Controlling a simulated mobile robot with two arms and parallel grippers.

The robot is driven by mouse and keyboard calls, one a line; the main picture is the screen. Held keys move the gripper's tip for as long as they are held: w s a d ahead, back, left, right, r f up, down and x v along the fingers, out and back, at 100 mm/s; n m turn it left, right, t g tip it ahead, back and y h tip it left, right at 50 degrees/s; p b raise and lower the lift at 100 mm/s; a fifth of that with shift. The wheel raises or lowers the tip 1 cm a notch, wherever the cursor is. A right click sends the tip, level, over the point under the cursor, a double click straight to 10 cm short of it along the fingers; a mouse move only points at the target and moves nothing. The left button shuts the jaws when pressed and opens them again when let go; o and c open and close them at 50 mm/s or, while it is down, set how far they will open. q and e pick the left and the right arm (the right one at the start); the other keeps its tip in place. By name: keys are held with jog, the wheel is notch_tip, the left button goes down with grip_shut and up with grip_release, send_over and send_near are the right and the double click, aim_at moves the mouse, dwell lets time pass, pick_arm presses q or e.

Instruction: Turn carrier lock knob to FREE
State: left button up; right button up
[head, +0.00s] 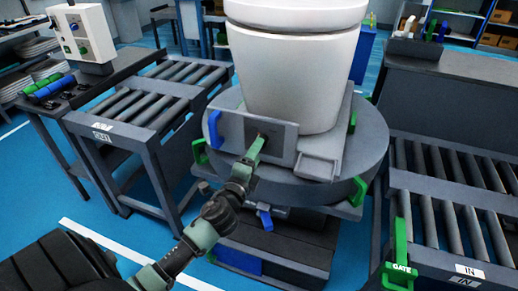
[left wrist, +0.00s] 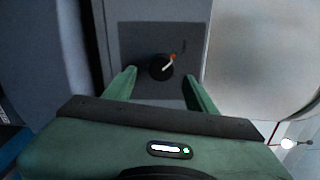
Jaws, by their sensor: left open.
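The carrier lock knob (left wrist: 160,67) is a small round black knob on a dark grey plate in the left wrist view. Its whitish pointer slants to the upper right, towards a small orange-red mark. Small lettering right of it is too small to read. In the head view the plate (head: 284,146) is on the carrier's front, below the white toilet (head: 290,70); the knob is mostly hidden by my gripper. My left gripper (head: 258,146) is at the plate. In the left wrist view its green fingers (left wrist: 160,77) are open, one either side of the knob, apart from it.
The toilet stands on a round grey turntable (head: 370,150) with green and blue clips. Roller conveyors stand left (head: 150,100) and right (head: 450,200); the right one has a green GATE handle (head: 398,270). A control box (head: 82,35) is on the left table.

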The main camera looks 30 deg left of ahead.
pick_arm(q)
jog(key=v, duration=0.4)
jog(key=shift+s, duration=0.15)
jog(key=s+d+f+n+g+h, duration=0.1)
jog(key=s+f+n+g, duration=0.2)
jog(key=f, duration=0.9)
jog(key=s+d+f+n+g+p, duration=0.15)
jog(key=s+f, duration=0.25)
jog(key=f, duration=0.7)
jog(key=s+d+f+n+g+h, duration=0.15)
jog(key=s+f+g, duration=0.25)
jog(key=f, duration=0.8)
jog(key=s+d+f+n+g, duration=0.2)
jog(key=s+f, duration=0.4)
jog(key=s, duration=0.5)
jog(key=s+d+f+n+g+h, duration=0.1)
jog(key=s+d+f+n+g, duration=0.2)
jog(key=s+f, duration=0.4)
jog(key=s+d+f+n+g, duration=0.3)
jog(key=s+f, duration=0.4)
jog(key=s, duration=0.8)
jog(key=shift+s+n+p, duration=0.25)
jog(key=shift+n+p, duration=0.15)
